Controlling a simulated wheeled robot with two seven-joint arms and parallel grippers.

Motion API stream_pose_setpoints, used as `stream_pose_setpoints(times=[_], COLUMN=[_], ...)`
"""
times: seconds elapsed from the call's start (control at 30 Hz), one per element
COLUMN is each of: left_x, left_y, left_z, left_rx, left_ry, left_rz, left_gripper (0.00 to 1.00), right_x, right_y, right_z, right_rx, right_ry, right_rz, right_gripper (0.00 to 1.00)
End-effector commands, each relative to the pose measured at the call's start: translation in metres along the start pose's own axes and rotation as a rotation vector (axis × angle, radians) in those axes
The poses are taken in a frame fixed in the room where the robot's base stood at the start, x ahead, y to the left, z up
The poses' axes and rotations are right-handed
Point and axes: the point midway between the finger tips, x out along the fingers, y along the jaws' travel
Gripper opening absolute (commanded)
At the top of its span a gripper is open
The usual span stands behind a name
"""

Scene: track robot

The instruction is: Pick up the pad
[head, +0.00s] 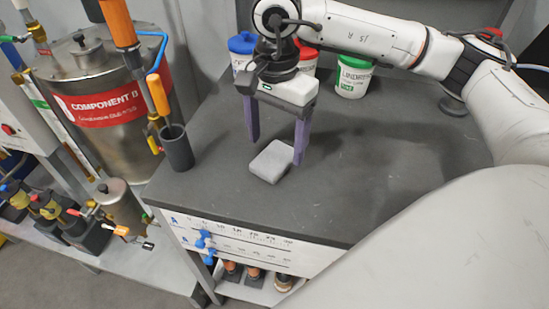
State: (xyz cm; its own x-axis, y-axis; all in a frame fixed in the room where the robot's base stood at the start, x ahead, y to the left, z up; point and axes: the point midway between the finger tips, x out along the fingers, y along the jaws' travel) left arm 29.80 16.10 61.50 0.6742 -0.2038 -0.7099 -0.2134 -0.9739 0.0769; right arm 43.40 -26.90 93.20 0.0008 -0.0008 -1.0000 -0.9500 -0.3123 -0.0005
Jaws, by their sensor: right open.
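The pad (272,161) is a small light-grey block lying flat on the dark grey table top (400,175). My right gripper (276,148) points down over the pad from behind. Its two purple fingers are spread wide and empty, one to the left of the pad and one close to its right edge. I cannot tell whether the right fingertip touches the pad. My left gripper is not in the head view.
Tubs with blue, red and green lids, such as the green-lidded one (353,78), stand behind the gripper. A dark cup (177,148) holding an orange-handled tool stands at the table's left edge. A steel tank (95,85) is further left. Table right of the pad is clear.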

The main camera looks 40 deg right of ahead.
Motion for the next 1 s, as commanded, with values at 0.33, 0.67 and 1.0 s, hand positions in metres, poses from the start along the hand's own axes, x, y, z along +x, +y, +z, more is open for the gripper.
stream_pose_setpoints(times=[0.33, 0.67, 1.0], left_x=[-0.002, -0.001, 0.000], left_y=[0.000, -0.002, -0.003], left_z=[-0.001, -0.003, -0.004], left_rx=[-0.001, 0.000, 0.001], left_ry=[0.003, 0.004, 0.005], left_rz=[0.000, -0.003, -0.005], left_gripper=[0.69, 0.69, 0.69], right_x=[0.034, 0.034, 0.032], right_y=[0.001, 0.000, 0.000], right_z=[0.003, 0.003, 0.004], right_rx=[0.002, 0.002, 0.002], right_ry=[-0.001, -0.001, -0.001], right_rz=[0.000, 0.000, 0.000], right_gripper=[0.73, 0.45, 0.30])
